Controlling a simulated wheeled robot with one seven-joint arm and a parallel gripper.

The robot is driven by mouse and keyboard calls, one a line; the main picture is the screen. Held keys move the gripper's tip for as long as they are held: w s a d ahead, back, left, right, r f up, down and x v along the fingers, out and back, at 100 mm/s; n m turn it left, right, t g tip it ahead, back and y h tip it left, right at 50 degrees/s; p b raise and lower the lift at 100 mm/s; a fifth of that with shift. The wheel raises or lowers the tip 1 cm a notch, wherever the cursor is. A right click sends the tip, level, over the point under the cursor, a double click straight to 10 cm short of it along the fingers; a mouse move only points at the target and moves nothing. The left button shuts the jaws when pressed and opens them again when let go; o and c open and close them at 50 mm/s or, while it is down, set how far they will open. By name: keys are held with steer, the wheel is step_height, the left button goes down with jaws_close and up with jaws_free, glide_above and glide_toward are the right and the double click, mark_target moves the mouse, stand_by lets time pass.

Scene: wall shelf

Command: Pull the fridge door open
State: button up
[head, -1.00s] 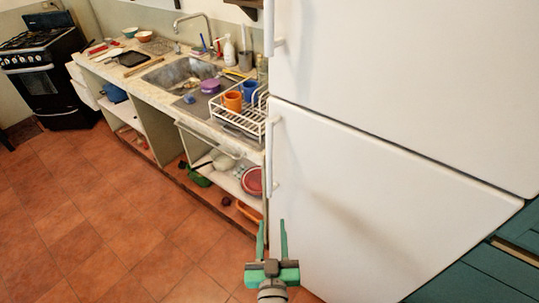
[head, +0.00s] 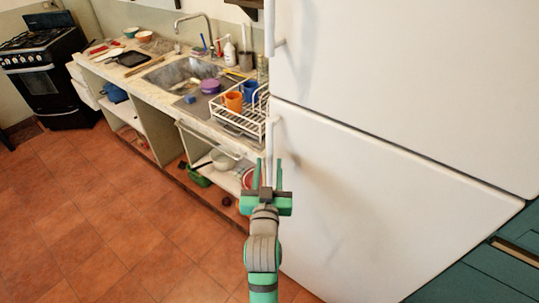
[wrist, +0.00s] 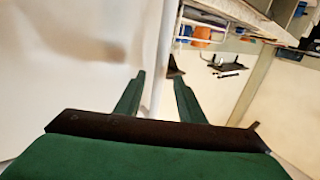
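The white fridge (head: 400,110) fills the right side of the head view, with an upper and a lower door, both closed. The lower door (head: 370,220) has a white vertical handle (head: 271,135) on its left edge. My green gripper (head: 268,162) is open in front of that handle, its fingers pointing up along it. The handle's lower part is hidden by the gripper. In the wrist view, the open fingers (wrist: 159,80) stand either side of a white vertical bar (wrist: 162,60), likely the handle. I cannot tell whether they touch it.
A counter with a sink (head: 190,75) and a dish rack (head: 240,108) holding cups stands left of the fridge, with open shelves below. A black stove (head: 45,75) is at the far left. Teal cabinets (head: 480,270) are at the right. The tiled floor (head: 100,220) is clear.

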mark_target(269, 158)
steer(key=shift+w+d, duration=0.15)
steer(key=shift+w, duration=2.45)
jaws_close()
